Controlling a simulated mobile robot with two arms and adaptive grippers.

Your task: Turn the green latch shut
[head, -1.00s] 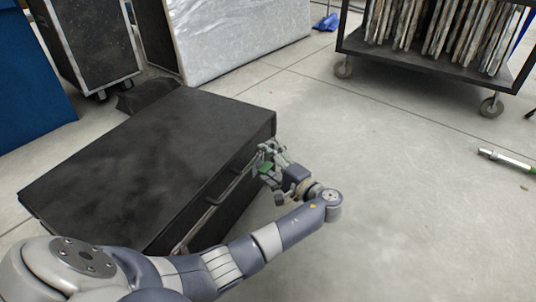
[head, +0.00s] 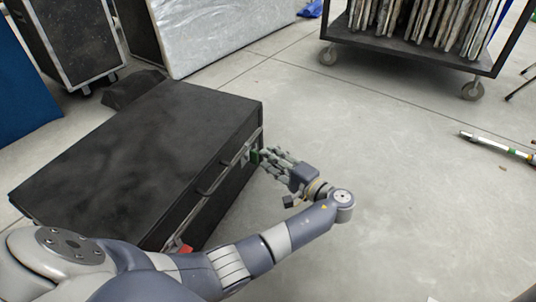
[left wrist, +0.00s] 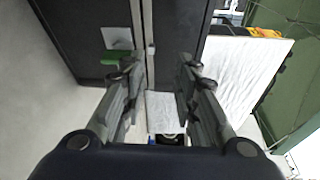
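The green latch (head: 254,156) is on the front side of the black case (head: 130,150), near its right end. In the left wrist view the green latch (left wrist: 120,57) lies below a small grey plate, beside the left-hand finger; I cannot tell whether they touch. My left gripper (head: 268,160) is just right of the latch in the head view. Its two fingers (left wrist: 158,72) are spread apart in the wrist view, with nothing held between them. The fingers partly hide the latch. My right gripper is not in view.
A red latch (head: 183,249) is on the same side, partly behind my arm. A black handle (head: 212,178) sits between the latches. A wheeled cart (head: 410,52) stands at the back right. The floor right of the case is mostly clear.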

